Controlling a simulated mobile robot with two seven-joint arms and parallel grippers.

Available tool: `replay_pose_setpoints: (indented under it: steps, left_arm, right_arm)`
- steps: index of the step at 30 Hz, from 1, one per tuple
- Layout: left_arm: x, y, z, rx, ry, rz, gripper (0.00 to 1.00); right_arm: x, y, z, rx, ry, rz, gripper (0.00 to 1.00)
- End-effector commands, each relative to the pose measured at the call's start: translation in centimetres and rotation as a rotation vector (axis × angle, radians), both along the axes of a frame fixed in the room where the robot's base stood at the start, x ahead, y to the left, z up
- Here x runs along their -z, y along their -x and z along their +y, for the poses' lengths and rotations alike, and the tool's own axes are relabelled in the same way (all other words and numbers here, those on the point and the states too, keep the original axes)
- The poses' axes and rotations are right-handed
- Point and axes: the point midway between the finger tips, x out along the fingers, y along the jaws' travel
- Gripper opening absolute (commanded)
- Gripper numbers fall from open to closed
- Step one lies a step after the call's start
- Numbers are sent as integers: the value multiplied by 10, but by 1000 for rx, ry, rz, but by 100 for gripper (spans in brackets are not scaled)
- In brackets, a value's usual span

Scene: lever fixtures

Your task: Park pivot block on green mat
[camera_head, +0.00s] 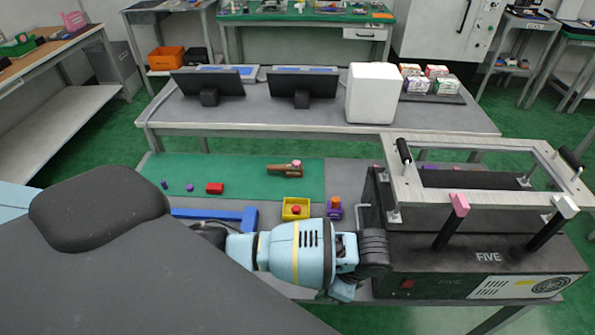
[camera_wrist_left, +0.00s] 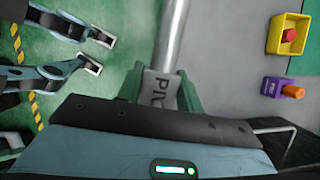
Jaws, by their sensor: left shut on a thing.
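My left gripper (camera_wrist_left: 160,92) is shut on the pivot block (camera_wrist_left: 161,88) in the left wrist view. The block is light grey with dark letters starting "PIV", and green fingers flank it. In the head view the block is hidden behind my light-blue left arm, whose black wrist end is beside the black fixture. The green mat (camera_head: 245,180) lies flat at the table's far left, away from that wrist.
The mat carries a brown piece (camera_head: 285,168), a red block (camera_head: 214,188) and small purple pieces. A yellow box (camera_head: 296,208), a purple block (camera_head: 334,208) and a blue bar (camera_head: 215,214) stand nearer. The black fixture (camera_head: 470,255) with a metal frame fills the right. The mat's middle is bare.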

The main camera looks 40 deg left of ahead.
Motion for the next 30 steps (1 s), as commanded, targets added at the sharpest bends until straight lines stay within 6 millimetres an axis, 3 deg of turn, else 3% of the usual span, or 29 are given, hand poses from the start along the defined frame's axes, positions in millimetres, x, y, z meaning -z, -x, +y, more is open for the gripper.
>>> replay_pose_setpoints:
  steps: [3, 8, 18, 22, 27, 30]
  left_arm:
    - [-29, -15, 9, -175, -3, -12, 5]
    - [-72, -22, 24, -465, 1, -11, 5]
    - [-164, -15, 54, -1023, 3, -10, 5]
    - [-185, -10, 59, -1151, 4, -6, 5]
    - [-196, -7, 61, -1221, 3, -3, 5]
    - [-197, -6, 61, -1227, 2, -1, 5]
  right_arm:
    - [0, 0, -1, -3, 3, 0, 45]
    - [0, 0, -1, -3, 3, 0, 45]
    - [0, 0, 0, -3, 1, 0, 45]
    - [0, 0, 0, -1, -1, -1, 45]
    - [0, 0, 1, 2, -4, 0, 45]
    - [0, 0, 2, 4, -4, 0, 36]
